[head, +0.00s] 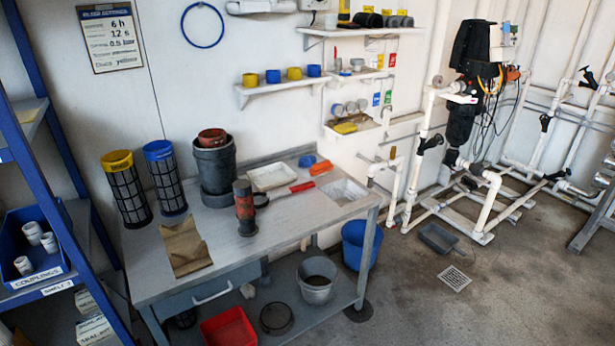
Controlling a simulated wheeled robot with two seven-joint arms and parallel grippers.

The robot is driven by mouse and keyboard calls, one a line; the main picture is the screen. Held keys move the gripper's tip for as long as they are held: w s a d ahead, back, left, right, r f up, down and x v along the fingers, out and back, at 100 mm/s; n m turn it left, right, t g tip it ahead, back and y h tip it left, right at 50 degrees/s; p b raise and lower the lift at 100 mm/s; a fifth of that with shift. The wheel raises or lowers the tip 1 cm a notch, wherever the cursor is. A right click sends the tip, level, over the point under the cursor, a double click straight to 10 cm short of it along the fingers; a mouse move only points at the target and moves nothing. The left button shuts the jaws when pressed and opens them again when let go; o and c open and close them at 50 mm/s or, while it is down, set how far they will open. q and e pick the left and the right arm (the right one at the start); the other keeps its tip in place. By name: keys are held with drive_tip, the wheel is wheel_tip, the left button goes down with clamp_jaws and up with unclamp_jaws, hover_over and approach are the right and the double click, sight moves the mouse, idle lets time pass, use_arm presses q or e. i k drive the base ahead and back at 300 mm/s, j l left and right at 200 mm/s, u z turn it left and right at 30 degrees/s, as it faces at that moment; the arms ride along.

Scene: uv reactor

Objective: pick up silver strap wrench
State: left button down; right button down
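A tool with a red handle (302,186) and a light silver-grey shaft lies on the workbench, right of the middle. It looks like the silver strap wrench, but its dark head end is small and close to an upright dark cylinder with an orange-red top (245,208). I cannot tell whether the head touches or goes round that cylinder. Neither of my grippers shows in the head view.
The workbench (160,277) also holds a white tray (271,177), a brown paper piece (184,248), two mesh filters (126,190) and a dark pot (215,170). A blue shelf rack (50,130) stands left. Buckets are below; open floor lies right.

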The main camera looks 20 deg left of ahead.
sight(282, 193)
drive_tip(key=i+u, duration=0.15)
drive_tip(key=u, duration=0.25)
drive_tip(key=i+l+u, duration=0.15)
drive_tip(key=u, duration=0.2)
